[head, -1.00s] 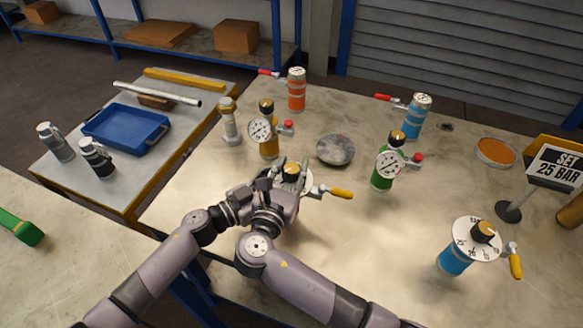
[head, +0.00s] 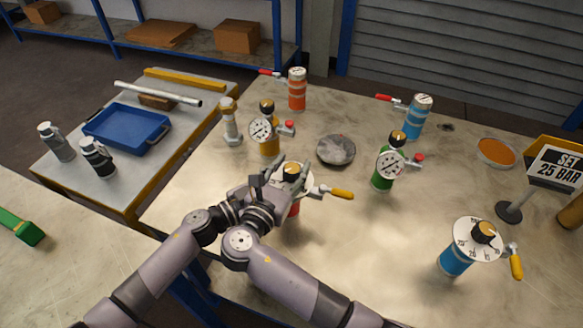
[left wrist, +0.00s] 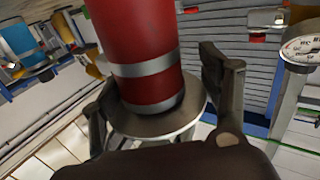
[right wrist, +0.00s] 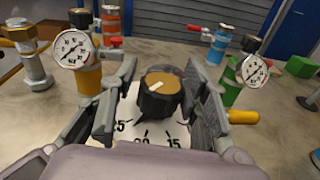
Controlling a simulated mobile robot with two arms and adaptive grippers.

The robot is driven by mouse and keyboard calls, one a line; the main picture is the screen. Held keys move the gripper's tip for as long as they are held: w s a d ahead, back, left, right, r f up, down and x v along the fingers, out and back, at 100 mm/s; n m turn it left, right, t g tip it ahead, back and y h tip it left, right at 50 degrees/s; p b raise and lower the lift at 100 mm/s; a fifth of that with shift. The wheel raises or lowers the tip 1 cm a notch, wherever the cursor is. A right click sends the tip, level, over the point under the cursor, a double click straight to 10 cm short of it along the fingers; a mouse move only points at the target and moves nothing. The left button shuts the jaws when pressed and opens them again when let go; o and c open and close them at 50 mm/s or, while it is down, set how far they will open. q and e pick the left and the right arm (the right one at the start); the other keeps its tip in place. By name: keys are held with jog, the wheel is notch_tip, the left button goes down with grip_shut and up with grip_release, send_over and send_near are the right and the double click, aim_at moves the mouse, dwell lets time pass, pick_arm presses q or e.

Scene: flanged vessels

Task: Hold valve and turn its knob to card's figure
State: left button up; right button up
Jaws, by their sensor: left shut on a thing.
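The valve has a red body (left wrist: 145,50) with silver bands, a white dial (head: 298,178) and a yellow-handled lever (head: 340,193). My left gripper (left wrist: 155,85) is shut on the valve, its fingers either side near the round plate. In the head view it is mostly hidden among the arms. The valve's black knob (right wrist: 160,95) has an orange top with a white mark. My right gripper (right wrist: 163,75) is open, its fingers on both sides of the knob with a gap visible. Dial figures 25, 20 and 15 show below the knob. The card (head: 558,167) reads SET 25 BAR.
An amber gauge vessel (head: 266,147), a green one (head: 381,180) and a grey disc (head: 336,150) stand beyond the valve. A blue dial vessel (head: 455,262) stands at right. Orange (head: 297,92) and blue (head: 416,120) vessels are behind. The front middle of the table is bare.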

jog(key=shift+o, duration=1.1)
jog(key=shift+f, duration=0.1)
jog(key=shift+d, duration=0.1)
